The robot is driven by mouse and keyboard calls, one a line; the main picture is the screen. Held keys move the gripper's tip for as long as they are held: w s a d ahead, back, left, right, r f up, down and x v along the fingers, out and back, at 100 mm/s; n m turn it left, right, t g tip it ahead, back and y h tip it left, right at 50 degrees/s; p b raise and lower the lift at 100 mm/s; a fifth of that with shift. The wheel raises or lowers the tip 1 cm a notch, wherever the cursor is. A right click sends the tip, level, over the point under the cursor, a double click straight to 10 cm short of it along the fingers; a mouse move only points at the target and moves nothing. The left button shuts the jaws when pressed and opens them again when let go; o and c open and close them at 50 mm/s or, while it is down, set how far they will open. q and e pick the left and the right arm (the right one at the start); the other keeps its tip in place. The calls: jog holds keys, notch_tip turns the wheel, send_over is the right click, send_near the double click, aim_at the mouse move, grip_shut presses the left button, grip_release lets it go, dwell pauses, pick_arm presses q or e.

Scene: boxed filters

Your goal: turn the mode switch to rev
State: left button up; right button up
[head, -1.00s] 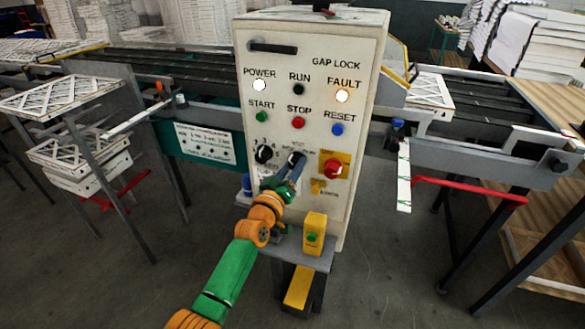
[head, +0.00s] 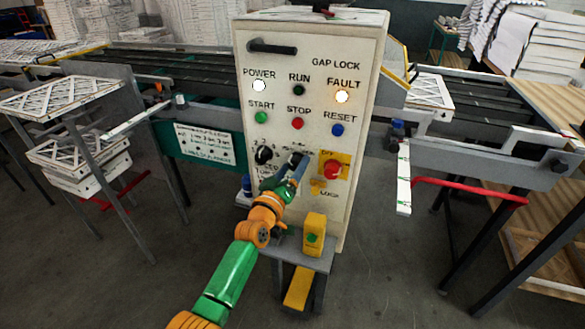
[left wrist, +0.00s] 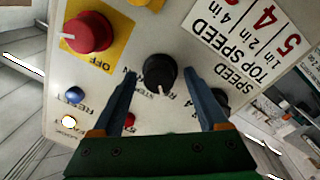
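The white control box (head: 270,220) stands in the middle of the head view. Its mode switch, a black round knob (left wrist: 160,73), shows in the left wrist view with a white pointer line toward the bottom of that picture. My left gripper (head: 296,163) is at the panel over this switch and largely hides it in the head view. In the left wrist view my left gripper (left wrist: 160,75) is open, one finger on each side of the knob, with a visible gap on both sides. Lettering around the knob is partly hidden and hard to read. My right gripper is not in view.
A black speed knob (head: 264,155) sits left of the switch, and a red knob on a yellow plate (head: 333,169) sits right. Above are the green start (head: 261,117), red stop (head: 298,123) and blue reset (head: 337,130) buttons. A yellow button box (head: 315,228) stands below.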

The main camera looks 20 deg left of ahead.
pick_arm(q)
jog(key=shift+s, duration=0.1)
jog(key=s, duration=0.7)
jog(key=shift+a+f+p, duration=0.15)
jog(key=shift+a+p, duration=0.15)
jog(key=shift+p, duration=0.05)
